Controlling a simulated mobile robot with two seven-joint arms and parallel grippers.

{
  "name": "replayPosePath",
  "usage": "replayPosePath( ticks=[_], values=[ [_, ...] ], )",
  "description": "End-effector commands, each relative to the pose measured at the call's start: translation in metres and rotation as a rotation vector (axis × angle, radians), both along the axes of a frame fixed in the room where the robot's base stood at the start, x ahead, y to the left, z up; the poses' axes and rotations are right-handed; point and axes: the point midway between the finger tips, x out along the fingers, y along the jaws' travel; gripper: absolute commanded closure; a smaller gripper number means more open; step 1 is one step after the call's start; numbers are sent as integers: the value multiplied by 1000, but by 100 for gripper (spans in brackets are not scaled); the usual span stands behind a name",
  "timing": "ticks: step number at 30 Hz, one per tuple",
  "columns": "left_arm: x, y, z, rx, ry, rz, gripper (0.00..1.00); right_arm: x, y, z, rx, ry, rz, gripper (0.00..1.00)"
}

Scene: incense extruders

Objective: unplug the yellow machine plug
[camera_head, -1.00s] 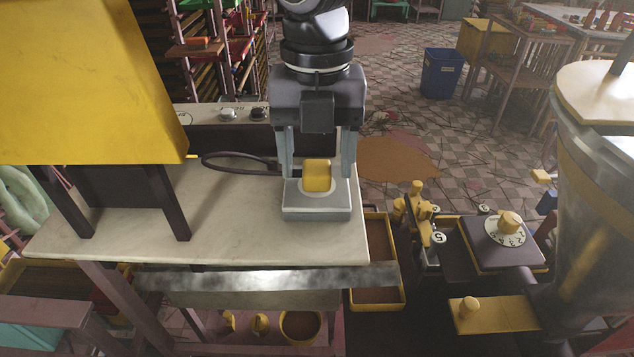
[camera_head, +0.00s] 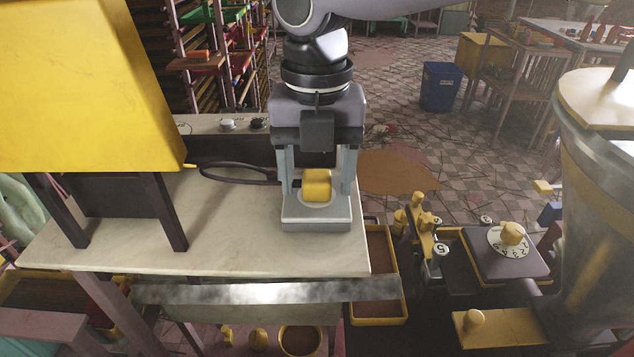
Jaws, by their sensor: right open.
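The yellow plug (camera_head: 317,186) sits at the pale round face of a grey socket block (camera_head: 316,224) on the white tabletop. A dark cable (camera_head: 238,177) loops from the plug's left side toward the yellow machine housing (camera_head: 80,90). My right gripper (camera_head: 316,188) points down from above, with its open fingers on either side of the plug. A clear gap shows beside the plug; I see no firm contact. I cannot tell how deeply the plug is seated. My left gripper is not in view.
The white tabletop (camera_head: 230,225) is mostly clear left of the socket. A yellow-rimmed tray (camera_head: 398,292) lies beyond its right edge. A dial unit (camera_head: 508,256) and a large metal cylinder (camera_head: 605,200) stand at right. A blue bin (camera_head: 440,86) is on the floor behind.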

Motion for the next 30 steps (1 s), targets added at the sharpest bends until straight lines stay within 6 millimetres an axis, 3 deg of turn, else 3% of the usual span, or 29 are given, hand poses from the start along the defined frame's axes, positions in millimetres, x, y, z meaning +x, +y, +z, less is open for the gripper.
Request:
replayPosePath(
  ticks=[17,21,23,30],
  values=[
    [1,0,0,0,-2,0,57,0,0,0,1,-1,-2,36],
    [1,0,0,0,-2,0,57,0,0,0,0,-1,-1,82],
    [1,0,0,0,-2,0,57,0,0,0,0,-1,-1,100],
    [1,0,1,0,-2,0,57,0,0,2,0,0,0,100]
  ],
)
